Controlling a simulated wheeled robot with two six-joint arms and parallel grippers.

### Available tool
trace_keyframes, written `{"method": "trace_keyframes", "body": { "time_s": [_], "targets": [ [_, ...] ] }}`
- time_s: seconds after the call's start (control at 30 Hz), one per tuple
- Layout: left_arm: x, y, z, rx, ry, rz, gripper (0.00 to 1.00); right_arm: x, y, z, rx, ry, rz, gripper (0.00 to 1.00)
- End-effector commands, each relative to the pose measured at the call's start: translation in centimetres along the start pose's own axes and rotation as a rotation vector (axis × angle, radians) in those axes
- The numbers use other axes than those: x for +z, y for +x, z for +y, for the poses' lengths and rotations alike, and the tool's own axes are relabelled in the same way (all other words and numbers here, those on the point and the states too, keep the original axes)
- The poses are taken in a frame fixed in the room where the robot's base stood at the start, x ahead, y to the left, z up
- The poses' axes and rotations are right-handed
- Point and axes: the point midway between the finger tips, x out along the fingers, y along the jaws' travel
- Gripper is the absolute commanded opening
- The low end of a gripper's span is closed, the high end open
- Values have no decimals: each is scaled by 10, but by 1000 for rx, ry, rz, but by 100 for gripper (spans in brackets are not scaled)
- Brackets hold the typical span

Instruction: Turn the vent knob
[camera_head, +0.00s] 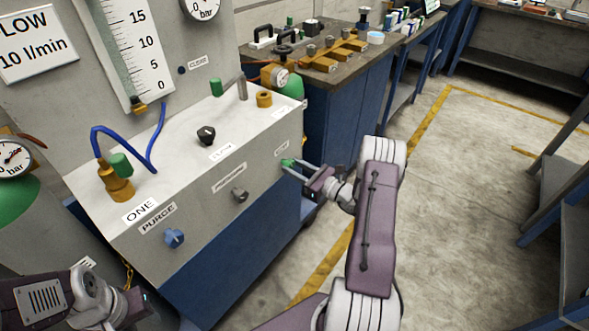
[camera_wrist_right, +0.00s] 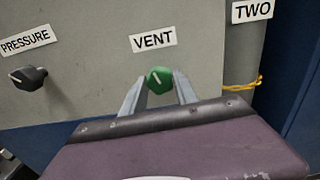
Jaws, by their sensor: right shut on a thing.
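The vent knob (camera_wrist_right: 160,80) is a small green knob with a white mark, below the VENT label (camera_wrist_right: 153,40) on the grey panel. It also shows in the head view (camera_head: 287,163), at the right end of the panel's front. My right gripper (camera_wrist_right: 160,88) has its two fingers on either side of the knob and is shut on it. In the head view my right gripper (camera_head: 292,170) reaches the knob from the right. My left gripper (camera_head: 132,306) is at the bottom left, away from the panel, and its fingers are not clear.
A dark pressure knob (camera_head: 239,194) and a blue purge knob (camera_head: 174,238) sit on the same panel. A black knob (camera_head: 206,134) and brass fittings (camera_head: 117,187) stand on the top. Yellow wire (camera_wrist_right: 242,84) hangs near the TWO label. Floor to the right is clear.

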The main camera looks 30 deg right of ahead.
Motion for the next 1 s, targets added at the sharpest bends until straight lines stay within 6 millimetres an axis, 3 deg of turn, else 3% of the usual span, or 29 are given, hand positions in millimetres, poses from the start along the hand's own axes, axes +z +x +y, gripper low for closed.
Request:
{"method": "trace_keyframes", "body": {
  "time_s": [0.57,1.0],
  "targets": [
    [3,30,-1,0,0,0,36,-4,0,1,0,-547,0,0],
    [7,64,-1,0,0,0,36,-6,0,1,0,-942,1,0]
  ]
}}
